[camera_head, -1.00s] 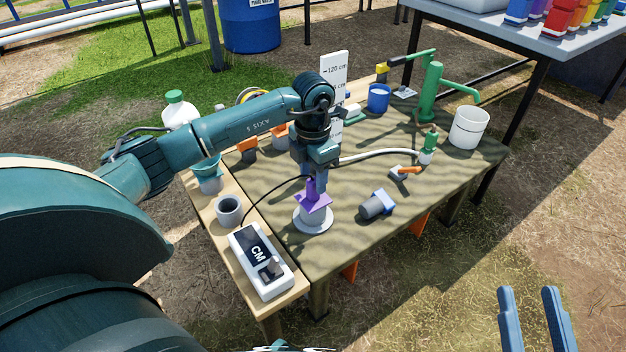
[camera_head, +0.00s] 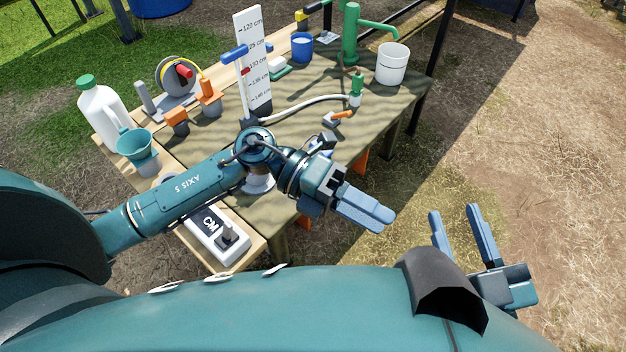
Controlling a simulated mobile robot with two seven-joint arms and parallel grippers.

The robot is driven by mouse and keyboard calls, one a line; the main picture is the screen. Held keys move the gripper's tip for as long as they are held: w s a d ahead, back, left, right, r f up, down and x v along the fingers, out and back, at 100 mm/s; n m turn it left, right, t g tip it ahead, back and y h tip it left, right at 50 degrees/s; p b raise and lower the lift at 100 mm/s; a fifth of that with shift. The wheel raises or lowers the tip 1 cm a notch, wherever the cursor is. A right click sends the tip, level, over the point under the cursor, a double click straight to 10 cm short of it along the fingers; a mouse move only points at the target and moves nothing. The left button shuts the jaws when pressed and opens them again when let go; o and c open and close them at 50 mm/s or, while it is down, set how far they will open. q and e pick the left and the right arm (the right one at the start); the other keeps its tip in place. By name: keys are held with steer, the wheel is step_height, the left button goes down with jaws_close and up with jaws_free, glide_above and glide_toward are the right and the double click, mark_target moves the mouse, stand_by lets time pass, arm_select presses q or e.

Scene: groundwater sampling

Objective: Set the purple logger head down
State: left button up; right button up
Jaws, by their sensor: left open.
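The purple logger head cannot be seen; my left arm covers the part of the table where it was. Part of a white round piece (camera_head: 260,184) shows under that arm. My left gripper (camera_head: 372,214) is open and empty, pointing to the right past the table's front edge, with its fingers close together in this view. My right gripper (camera_head: 462,228) is open and empty over the grass right of the table.
The table (camera_head: 300,135) holds a white CM meter box (camera_head: 217,236), a teal cup (camera_head: 138,147), a white jug (camera_head: 100,112), orange blocks, a reel (camera_head: 178,80) and a scale board (camera_head: 252,60). A green pump (camera_head: 350,35), blue cup (camera_head: 302,46) and white bucket (camera_head: 392,63) stand at the back.

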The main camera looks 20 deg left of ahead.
arm_select(q)
step_height(320, 180, up, 9)
steer(key=s+n+t+h, duration=0.1)
steer(key=n+t+h, duration=0.4)
steer(key=n+t, duration=0.95)
steer(key=a+f+n+t+y, duration=0.2)
steer(key=n+y, duration=0.4)
steer(key=n, duration=0.3)
steer(key=a+f+n+t+y, duration=0.2)
steer(key=a+n+t+y, duration=0.2)
steer(key=n, duration=0.6)
steer(key=shift+a+f+y, duration=0.4)
steer(key=shift+a+y, duration=0.35)
steer(key=shift+y, duration=0.15)
steer(key=shift+s+n+t, duration=0.1)
steer(key=shift+n+t, duration=0.15)
